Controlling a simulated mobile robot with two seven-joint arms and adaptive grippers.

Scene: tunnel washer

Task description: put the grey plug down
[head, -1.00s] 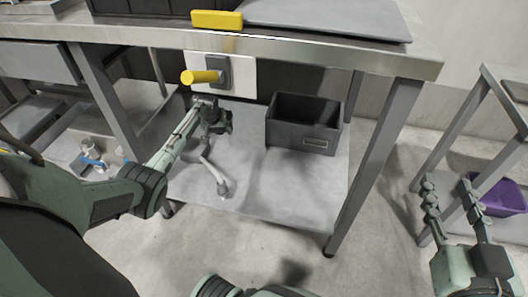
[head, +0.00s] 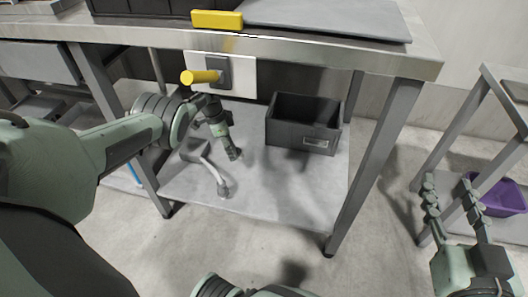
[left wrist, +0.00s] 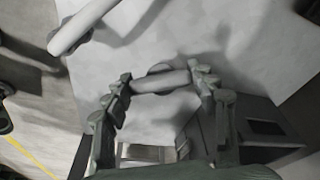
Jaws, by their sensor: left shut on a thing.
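The grey plug (left wrist: 162,82) is a short, rounded grey piece held crosswise between the fingertips of my left gripper (left wrist: 160,79) in the left wrist view. My left gripper also shows in the head view (head: 234,153), pointing down over the lower shelf (head: 275,195), left of the dark bin. In the head view I cannot make out the plug clearly. I cannot tell whether it touches the shelf. My right gripper (head: 448,184) is open and empty at the right, its fingers well apart.
A black bin (head: 302,140) stands on the shelf just right of my left gripper. A yellow knob (head: 200,77) sticks out above, under the worktop edge (head: 330,58). The shelf's front right is clear.

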